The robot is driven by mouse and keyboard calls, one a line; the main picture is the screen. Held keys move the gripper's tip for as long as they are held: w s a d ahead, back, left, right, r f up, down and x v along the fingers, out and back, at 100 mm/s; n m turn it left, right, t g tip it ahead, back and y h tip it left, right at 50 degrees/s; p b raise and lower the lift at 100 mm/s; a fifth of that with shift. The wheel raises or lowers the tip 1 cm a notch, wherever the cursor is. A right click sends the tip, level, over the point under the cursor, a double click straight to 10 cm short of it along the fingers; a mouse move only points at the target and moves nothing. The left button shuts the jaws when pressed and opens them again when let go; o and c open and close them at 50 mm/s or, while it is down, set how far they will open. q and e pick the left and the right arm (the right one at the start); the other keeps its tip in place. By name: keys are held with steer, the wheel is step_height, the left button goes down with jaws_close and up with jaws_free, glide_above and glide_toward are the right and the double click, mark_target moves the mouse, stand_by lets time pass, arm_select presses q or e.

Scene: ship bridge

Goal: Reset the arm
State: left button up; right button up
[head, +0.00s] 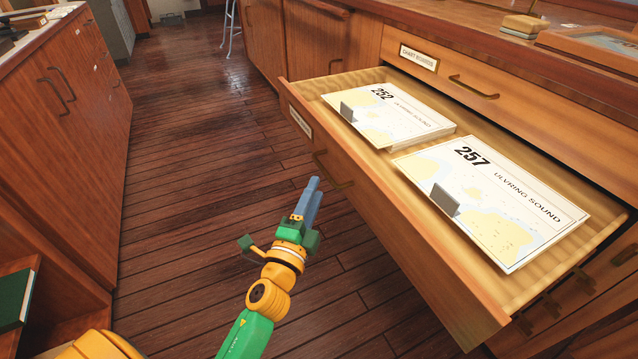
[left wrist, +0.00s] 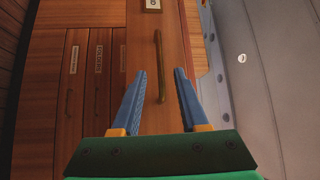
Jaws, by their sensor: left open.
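My left gripper (head: 311,196) is in the middle of the head view, over the dark plank floor and left of the open drawer's front. Its two blue fingers overlap there. In the left wrist view my left gripper (left wrist: 160,75) has its fingers apart with nothing held between them. Beyond the fingers is a wooden front with a long handle (left wrist: 158,65); a gap to the handle cannot be judged. My right gripper is in neither view.
An open wooden drawer (head: 375,215) holds chart stacks marked 252 (head: 385,118) and 257 (head: 490,200). Above it is a closed drawer with a handle (head: 474,87). A wooden cabinet (head: 70,130) stands at the left. The floor (head: 190,170) between is clear.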

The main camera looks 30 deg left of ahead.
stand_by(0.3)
